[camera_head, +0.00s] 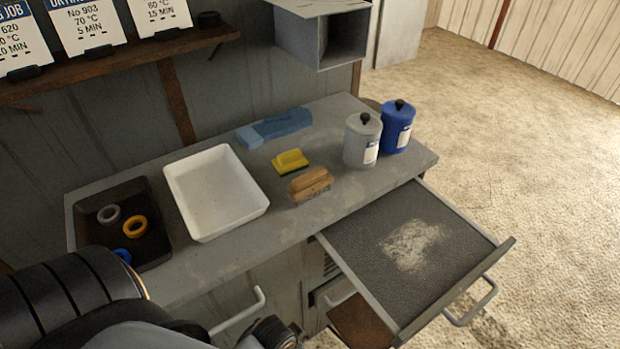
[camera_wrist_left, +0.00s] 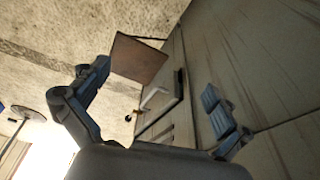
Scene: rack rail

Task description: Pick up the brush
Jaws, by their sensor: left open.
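The brush (camera_head: 310,184) has a wooden handle and pale bristles. It lies on the grey worktop near its front edge in the head view, right of the white tray and next to a yellow sponge (camera_head: 290,162). The brush does not show in the left wrist view. My left gripper (camera_wrist_left: 158,98) is open and empty in the left wrist view, its two fingers well apart, with the cabinet front and floor beyond. In the head view my left arm is at the lower left, away from the brush. My right gripper is not in view.
A white tray (camera_head: 184,171) and a dark tray (camera_head: 75,217) with several rings stand left. A grey canister (camera_head: 357,150), a blue canister (camera_head: 391,140) and a blue cloth (camera_head: 283,123) stand or lie behind. An open drawer (camera_head: 352,232) juts out at front right.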

